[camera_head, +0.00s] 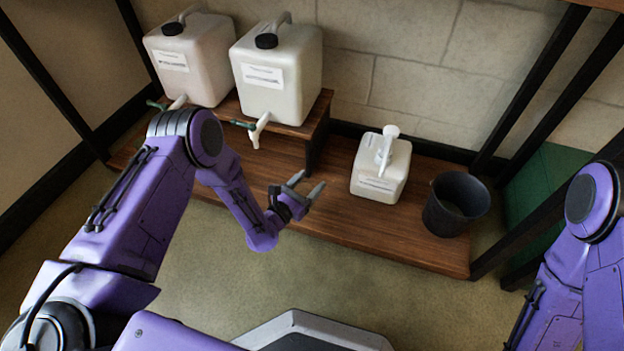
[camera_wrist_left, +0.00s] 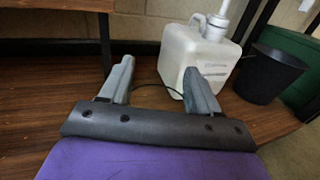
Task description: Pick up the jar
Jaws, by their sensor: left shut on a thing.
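A white square jar (camera_head: 379,175) with a white pump-like top and a label stands upright on the low wooden shelf. My right gripper is out of view; only my right arm shows.
Two larger white containers (camera_head: 281,77) (camera_head: 196,60) with black caps and taps stand on a raised wooden step (camera_head: 316,113) at the back left. A black bucket (camera_head: 456,204) stands right of the jar. Dark posts frame the shelf. The shelf front (camera_head: 400,243) is clear.

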